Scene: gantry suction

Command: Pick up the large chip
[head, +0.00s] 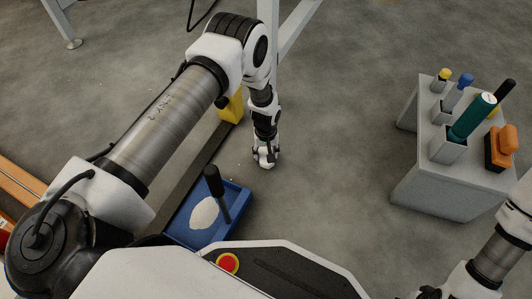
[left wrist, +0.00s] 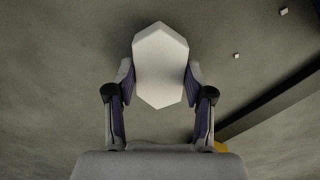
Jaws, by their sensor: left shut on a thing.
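The large chip (left wrist: 161,66) is a pale, flat-faced, six-sided piece in the left wrist view. My left gripper (left wrist: 160,84) is shut on it, one finger pad at each side. In the head view my left gripper (head: 265,158) points down over the grey floor, just beyond the blue tray; the chip is too small there to make out clearly. Part of my right arm shows at the lower right of the head view, but its gripper is out of the picture.
A blue tray (head: 240,197) holds a pale heap (head: 204,213) and a black-handled tool (head: 213,181). Small pale bits (left wrist: 237,56) lie on the floor. A dark rail runs beside a yellow block (head: 232,108). A grey stand (head: 428,185) with several tools is at the right; floor between is clear.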

